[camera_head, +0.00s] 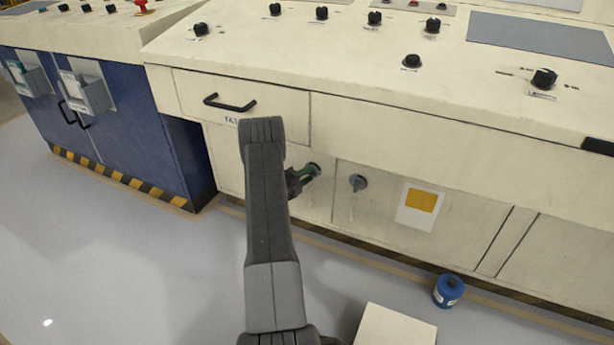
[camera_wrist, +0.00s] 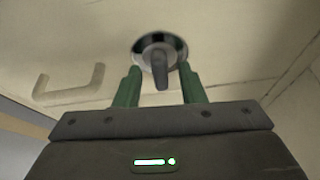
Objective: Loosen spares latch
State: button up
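Two round turn latches sit on the cream cabinet front below the drawer. The left latch (camera_head: 315,168) is partly hidden by my gripper (camera_head: 303,176); the right latch (camera_head: 358,183) is clear of it. I cannot read which one is marked spares. In the wrist view, a latch with a dark round base and a grey tab pointing down (camera_wrist: 160,66) lies between the green fingers of my gripper (camera_wrist: 159,73). The fingers are apart, one on each side of the tab, with a visible gap. I see no clear contact.
A drawer with a black handle (camera_head: 230,103) is above and left of the latches. A yellow and white sheet (camera_head: 420,205) is on the front to the right. A blue canister (camera_head: 448,291) and a pale box (camera_head: 396,328) stand on the floor.

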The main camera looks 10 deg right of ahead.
jog(key=p+v, duration=0.4)
jog(key=v, duration=0.9)
jog(key=shift+a, duration=0.3)
jog(key=shift+s, duration=0.1)
jog(key=b+x, duration=0.4)
jog(key=x, duration=0.9)
jog(key=shift+w+d, duration=0.25)
jog(key=shift+d, duration=0.2)
jog(key=shift+a, duration=0.1)
